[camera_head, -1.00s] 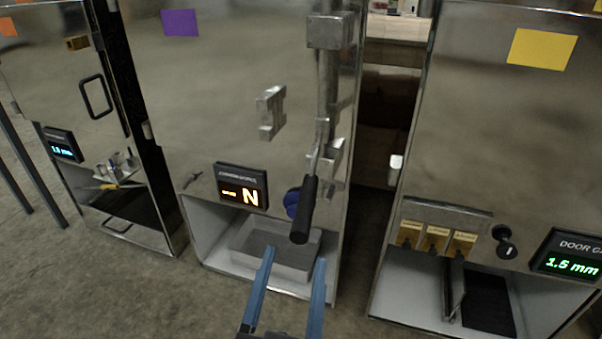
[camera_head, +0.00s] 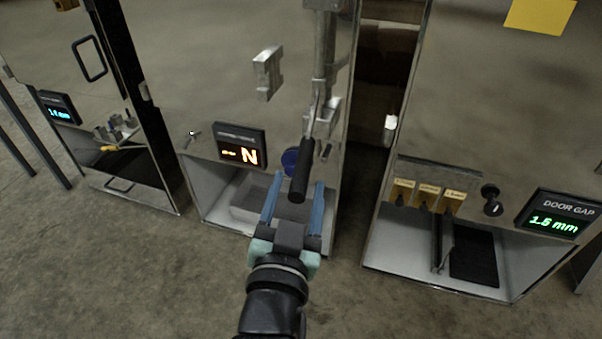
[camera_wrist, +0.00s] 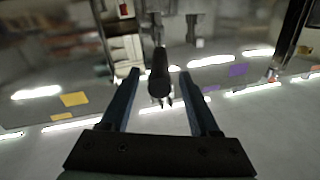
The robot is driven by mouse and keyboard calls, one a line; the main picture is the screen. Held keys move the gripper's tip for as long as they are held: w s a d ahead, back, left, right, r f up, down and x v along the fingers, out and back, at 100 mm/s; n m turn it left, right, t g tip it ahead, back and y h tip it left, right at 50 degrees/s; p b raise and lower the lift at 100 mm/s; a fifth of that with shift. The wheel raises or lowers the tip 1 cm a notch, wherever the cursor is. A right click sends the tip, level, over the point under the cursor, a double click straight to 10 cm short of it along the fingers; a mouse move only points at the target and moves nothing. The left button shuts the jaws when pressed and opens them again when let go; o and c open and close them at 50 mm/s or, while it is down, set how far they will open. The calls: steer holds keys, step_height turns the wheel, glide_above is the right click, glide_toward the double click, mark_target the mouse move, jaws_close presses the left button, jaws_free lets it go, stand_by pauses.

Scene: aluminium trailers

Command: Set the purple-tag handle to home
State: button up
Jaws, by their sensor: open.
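The handle (camera_head: 301,172) on the middle steel trailer has a black grip that hangs down and toward me from a metal lever. The lever joins an upright bar near the door's right edge. The purple tag is above the frame in the head view; a small purple patch (camera_wrist: 237,70) shows in the wrist view. My gripper (camera_head: 298,182) is open, its blue fingers on either side of the grip's lower end. The grip (camera_wrist: 159,78) appears between the fingers in the wrist view, with gaps on both sides. I cannot tell how far it reaches in.
A grey bin (camera_head: 255,200) sits in the opening below. Metal brackets (camera_head: 267,73) stand out from the door. Concrete floor is clear in front.

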mark_target(301, 175)
steer(key=shift+w+d, duration=0.15)
steer(key=shift+w, duration=0.75)
steer(key=shift+w+d, duration=0.15)
steer(key=shift+w, duration=0.7)
steer(key=shift+c, duration=0.2)
jaws_close()
